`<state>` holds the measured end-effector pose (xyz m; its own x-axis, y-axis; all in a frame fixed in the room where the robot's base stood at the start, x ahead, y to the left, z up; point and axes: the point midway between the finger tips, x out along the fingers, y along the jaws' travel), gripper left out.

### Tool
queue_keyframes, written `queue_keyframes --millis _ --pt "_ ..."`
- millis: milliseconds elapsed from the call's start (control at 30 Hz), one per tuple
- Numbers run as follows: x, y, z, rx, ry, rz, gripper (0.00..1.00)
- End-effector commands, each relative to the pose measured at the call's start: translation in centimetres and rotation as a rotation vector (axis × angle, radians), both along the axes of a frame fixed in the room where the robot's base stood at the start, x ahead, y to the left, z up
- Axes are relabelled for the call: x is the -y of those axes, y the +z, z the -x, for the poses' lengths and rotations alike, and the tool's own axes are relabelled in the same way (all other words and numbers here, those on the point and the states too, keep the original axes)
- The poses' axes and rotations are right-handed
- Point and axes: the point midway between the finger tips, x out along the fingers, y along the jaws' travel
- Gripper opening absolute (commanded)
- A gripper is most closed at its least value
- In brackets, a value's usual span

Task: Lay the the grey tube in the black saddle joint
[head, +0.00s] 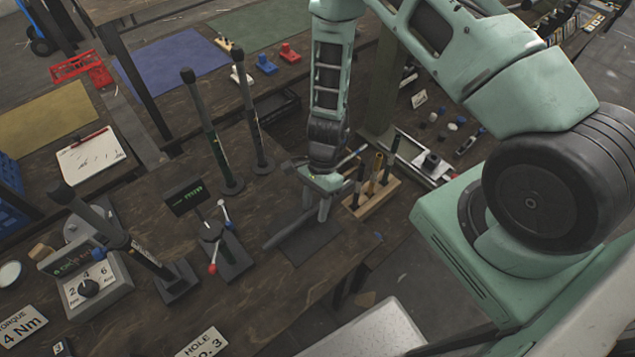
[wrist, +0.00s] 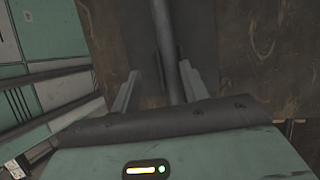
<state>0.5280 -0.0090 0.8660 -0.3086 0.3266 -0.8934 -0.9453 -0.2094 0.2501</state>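The grey tube (head: 283,234) lies low over a dark mat on the brown bench, one end reaching past the mat's left edge. My gripper (head: 316,212) points down at its other end. In the wrist view the tube (wrist: 172,55) runs between the two fingers of my gripper (wrist: 162,88), nearer the right finger. A gap shows on the left, so the fingers stand open around it.
A wooden rack (head: 372,198) with upright tools stands close right of my gripper. Tall dark posts (head: 218,150) and a small stand with a red-knobbed lever (head: 213,250) are at the left. Blue (head: 266,64) and red (head: 289,53) pieces sit at the back.

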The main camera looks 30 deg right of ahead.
Motion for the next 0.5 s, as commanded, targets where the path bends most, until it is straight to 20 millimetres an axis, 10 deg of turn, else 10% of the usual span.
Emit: queue_keyframes --millis 500 --pt "3.1 8.3 -3.2 0.011 0.0 0.001 0.45"
